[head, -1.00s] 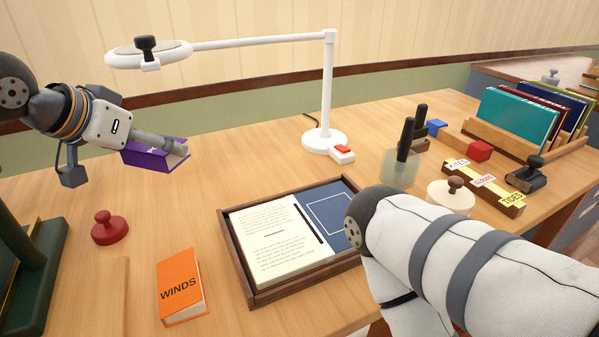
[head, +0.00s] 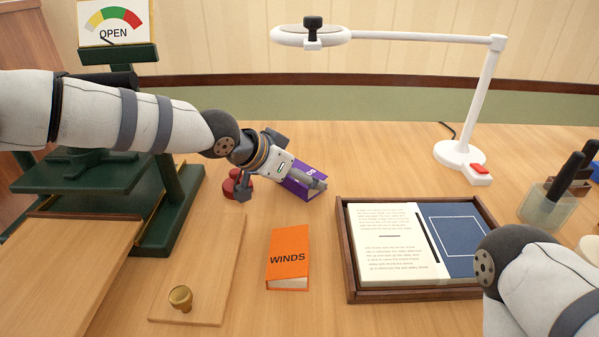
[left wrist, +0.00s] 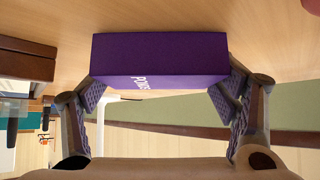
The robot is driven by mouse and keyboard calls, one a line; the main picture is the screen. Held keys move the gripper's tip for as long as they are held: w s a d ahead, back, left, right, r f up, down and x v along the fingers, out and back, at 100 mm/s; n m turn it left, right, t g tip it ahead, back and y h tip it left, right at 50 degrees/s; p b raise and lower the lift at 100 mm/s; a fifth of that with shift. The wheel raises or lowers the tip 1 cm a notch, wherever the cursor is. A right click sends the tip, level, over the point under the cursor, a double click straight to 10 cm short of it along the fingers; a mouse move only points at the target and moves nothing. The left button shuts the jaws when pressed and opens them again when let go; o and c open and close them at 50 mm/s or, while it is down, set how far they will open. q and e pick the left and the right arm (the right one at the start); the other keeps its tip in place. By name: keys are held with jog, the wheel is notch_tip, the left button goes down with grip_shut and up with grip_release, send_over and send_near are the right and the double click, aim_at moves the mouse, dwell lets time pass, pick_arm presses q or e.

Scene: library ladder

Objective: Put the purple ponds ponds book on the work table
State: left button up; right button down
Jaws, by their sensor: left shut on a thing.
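The purple book (head: 302,181) is in my left gripper (head: 318,184), behind and left of the open tray in the head view. The fingers are shut on it. In the left wrist view the purple book (left wrist: 160,60) sits between the two finger pads, with part of its white title showing. The wooden work table (head: 330,300) lies below it. I cannot tell whether the book touches the tabletop. My right gripper is out of view; only part of my right arm shows.
A red knobbed stamp (head: 238,186) is close left of the purple book. A dark wooden tray (head: 350,290) with pages is to the right. A white lamp (head: 460,154) and green press (head: 180,215) stand nearby.

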pick_arm(q)
jog(key=o, duration=1.3)
jog(key=shift+f, duration=0.15)
jog(key=shift+o, duration=0.2)
jog(key=shift+r, duration=0.25)
jog(key=p+v, duration=0.2)
jog(key=v, duration=1)
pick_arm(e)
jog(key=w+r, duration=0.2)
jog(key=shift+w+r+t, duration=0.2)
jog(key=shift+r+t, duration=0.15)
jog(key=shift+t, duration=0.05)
pick_arm(q)
jog(key=shift+f, duration=0.15)
